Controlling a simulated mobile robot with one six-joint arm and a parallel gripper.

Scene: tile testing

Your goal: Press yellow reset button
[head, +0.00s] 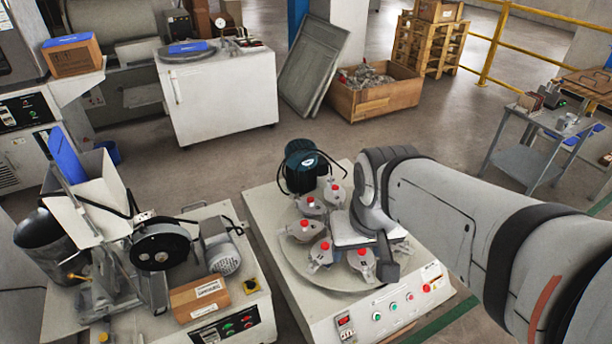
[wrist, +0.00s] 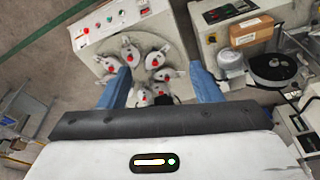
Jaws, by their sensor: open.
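The machine with the round carousel (head: 330,280) stands in the middle of the head view. Its sloped front panel (head: 362,312) carries a small red display, several round buttons and a yellow label; I cannot make out a yellow button among them. The panel also shows at the top of the wrist view (wrist: 112,32). On the machine to the left, a yellow square with a dark centre (head: 250,286) sits on the top; it may be a button, and shows in the wrist view (wrist: 212,38). My gripper (wrist: 160,68) is open and empty above the carousel, its blue fingers spread.
Several grey pots with red knobs (head: 304,225) ring the carousel below my gripper. A dark green motor (head: 301,165) rises behind them. A cardboard box (head: 200,299) lies beside the yellow square. Open floor (head: 235,165) lies behind the machines; a cart (head: 527,160) stands right.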

